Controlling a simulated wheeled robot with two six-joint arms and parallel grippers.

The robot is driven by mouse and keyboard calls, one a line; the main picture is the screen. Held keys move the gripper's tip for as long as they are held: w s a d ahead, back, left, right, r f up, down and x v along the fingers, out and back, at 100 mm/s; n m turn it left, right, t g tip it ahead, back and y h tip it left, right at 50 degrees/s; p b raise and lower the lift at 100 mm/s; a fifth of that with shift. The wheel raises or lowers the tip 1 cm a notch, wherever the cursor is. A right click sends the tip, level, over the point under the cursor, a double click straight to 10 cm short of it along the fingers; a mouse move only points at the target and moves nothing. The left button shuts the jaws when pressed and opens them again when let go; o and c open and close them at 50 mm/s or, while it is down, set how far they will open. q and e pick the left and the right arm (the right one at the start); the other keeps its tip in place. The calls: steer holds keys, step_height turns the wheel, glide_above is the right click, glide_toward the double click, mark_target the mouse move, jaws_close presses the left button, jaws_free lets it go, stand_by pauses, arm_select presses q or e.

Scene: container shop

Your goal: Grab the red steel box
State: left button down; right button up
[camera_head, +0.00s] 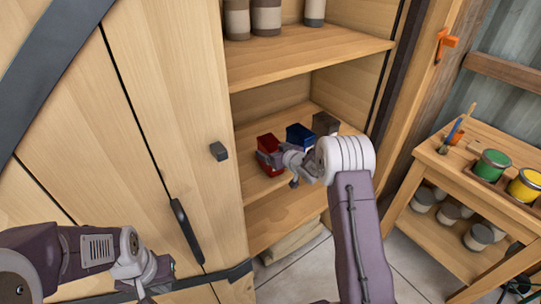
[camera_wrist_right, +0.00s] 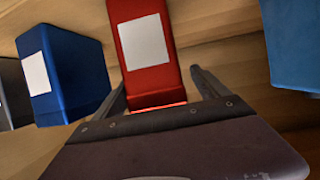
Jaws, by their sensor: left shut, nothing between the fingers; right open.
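The red steel box (camera_head: 268,143) stands on the lower cabinet shelf, at the left of a row of boxes. In the right wrist view the red box (camera_wrist_right: 136,12) has a white label and its near end lies between the two fingers. My right gripper (camera_head: 272,159) is open, with one finger on each side of the box (camera_wrist_right: 160,92); I cannot tell whether either finger touches it. My left gripper (camera_head: 150,291) is low at the left, shut and empty, in front of the cabinet and away from the box.
A blue box (camera_head: 299,134) and a dark grey box (camera_head: 325,123) stand right of the red one. In the wrist view, a light blue object (camera_wrist_right: 292,45) is at the right. The cabinet door (camera_head: 160,110) is at left. A side table (camera_head: 440,165) with paint cans stands right.

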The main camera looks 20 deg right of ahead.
mark_target(265, 136)
steer(key=shift+w+a+f, duration=0.2)
steer(key=shift+w+a, duration=0.15)
steer(key=shift+w, duration=0.3)
steer(key=shift+w+d+f, duration=0.1)
steer(key=shift+w+f, duration=0.1)
steer(key=shift+r, duration=0.1)
steer(key=c, duration=1.9)
steer(key=shift+r, duration=0.1)
jaws_close()
steer(key=shift+r, duration=0.1)
steer(key=shift+r, duration=0.3)
step_height(265, 136, up, 4)
steer(key=shift+s+d+f, duration=0.1)
steer(key=shift+d+f, duration=0.05)
steer(key=s+d+r, duration=0.6)
steer(key=s+d, duration=0.1)
steer(key=s, duration=0.2)
steer(key=shift+r+p, duration=0.2)
steer(key=shift+p, duration=0.1)
